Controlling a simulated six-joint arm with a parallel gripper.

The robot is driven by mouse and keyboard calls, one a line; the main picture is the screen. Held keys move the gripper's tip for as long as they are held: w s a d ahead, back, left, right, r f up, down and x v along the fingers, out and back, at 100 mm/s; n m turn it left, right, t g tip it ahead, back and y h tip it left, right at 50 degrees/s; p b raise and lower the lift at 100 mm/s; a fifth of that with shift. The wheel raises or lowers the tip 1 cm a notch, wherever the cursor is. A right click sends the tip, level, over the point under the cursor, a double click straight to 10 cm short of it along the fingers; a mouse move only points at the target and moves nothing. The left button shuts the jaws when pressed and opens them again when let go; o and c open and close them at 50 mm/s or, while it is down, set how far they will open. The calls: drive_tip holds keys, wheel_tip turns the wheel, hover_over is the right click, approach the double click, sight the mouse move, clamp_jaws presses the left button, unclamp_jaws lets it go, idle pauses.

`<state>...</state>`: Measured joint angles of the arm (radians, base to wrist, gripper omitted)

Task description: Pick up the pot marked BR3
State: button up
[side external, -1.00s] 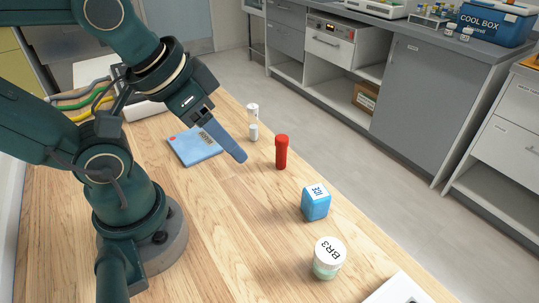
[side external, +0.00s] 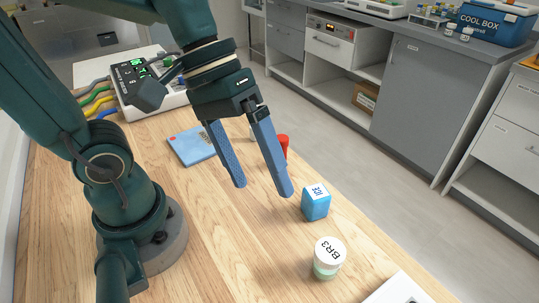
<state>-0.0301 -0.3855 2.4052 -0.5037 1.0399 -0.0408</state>
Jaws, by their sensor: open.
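The pot marked BR3 (side external: 327,260) stands upright on the wooden table near the front right. It has a white lid with black lettering and a pale green lower part. My gripper (side external: 265,190) is open and empty, its two blue fingers pointing down above the table. It is up and to the left of the pot in the picture, apart from it.
A blue box marked ICE (side external: 316,204) stands between my gripper and the pot. A red-capped tube (side external: 283,143) is partly hidden behind a finger. A blue packet (side external: 191,146) and a device with cables (side external: 143,78) lie farther back. A white item (side external: 398,291) is at the front edge.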

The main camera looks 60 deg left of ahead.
drive_tip(key=w+d+f+n+g+h, duration=0.3)
drive_tip(key=w+d+n+h, duration=0.2)
drive_tip(key=n, duration=0.1)
drive_tip(key=n+h, duration=0.3)
drive_tip(key=n, duration=0.2)
hover_over(322, 239)
drive_tip(key=w+a, duration=0.1)
drive_tip(key=a, duration=0.1)
wheel_tip(322, 239, down, 4)
drive_tip(key=shift+n, duration=0.9)
drive_tip(key=f, duration=0.4)
drive_tip(key=shift+s+a, duration=0.15)
drive_tip(key=shift+a, duration=0.05)
drive_tip(key=shift+s+d+f, duration=0.15)
drive_tip(key=shift+s+f, duration=0.05)
drive_tip(key=shift+f, duration=0.3)
drive_tip(key=shift+x, duration=2.35)
drive_tip(key=shift+r, duration=0.1)
drive_tip(key=c, duration=1.5)
drive_tip(key=shift+o, duration=0.2)
drive_tip(key=shift+r, duration=0.1)
